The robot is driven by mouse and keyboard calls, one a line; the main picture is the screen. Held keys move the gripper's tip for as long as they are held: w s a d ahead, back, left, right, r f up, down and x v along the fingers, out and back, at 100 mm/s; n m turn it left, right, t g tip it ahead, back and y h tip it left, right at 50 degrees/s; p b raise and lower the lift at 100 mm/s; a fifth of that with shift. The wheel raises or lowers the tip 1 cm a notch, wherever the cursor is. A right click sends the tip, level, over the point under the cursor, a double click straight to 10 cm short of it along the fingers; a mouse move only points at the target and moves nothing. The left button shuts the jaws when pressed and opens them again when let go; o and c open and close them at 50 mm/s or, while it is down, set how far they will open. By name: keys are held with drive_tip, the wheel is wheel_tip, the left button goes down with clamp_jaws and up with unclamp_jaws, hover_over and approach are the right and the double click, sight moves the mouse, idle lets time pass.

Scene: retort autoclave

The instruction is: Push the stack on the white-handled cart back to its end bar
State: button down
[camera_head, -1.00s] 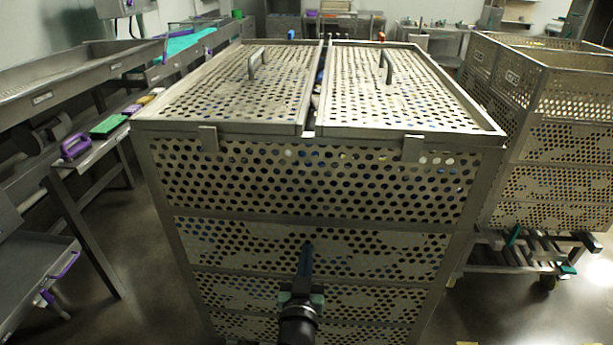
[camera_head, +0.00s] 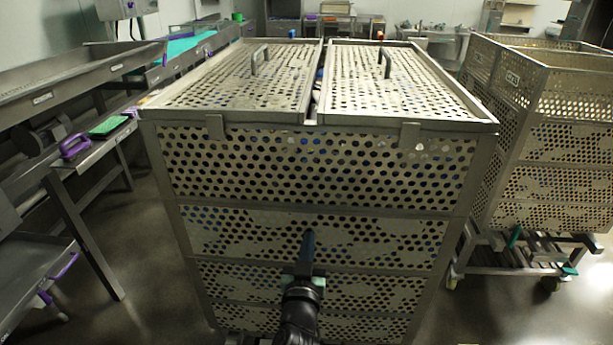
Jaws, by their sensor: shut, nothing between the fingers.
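A stack of perforated metal crates (camera_head: 318,170) stands large in the middle of the head view, with a two-part perforated lid (camera_head: 405,85) on top. My gripper (camera_head: 308,238) is shut and empty, pointing forward at the stack's near face, low and near its middle. Its tip appears to touch the face, though the exact contact is hard to see. The cart under this stack, its white handle and its end bar are hidden or out of view.
Another stack of perforated crates (camera_head: 568,140) stands at the right on a cart (camera_head: 520,262) with green parts. Metal benches line the left, with a purple-handled item (camera_head: 75,147) and a green pad (camera_head: 108,126). Dark floor is open on both sides of the middle stack.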

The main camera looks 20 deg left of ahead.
drive_tip(key=p+v, duration=0.3)
drive_tip(key=v, duration=0.3)
drive_tip(key=shift+s, duration=0.35)
idle(0.5)
idle(0.3)
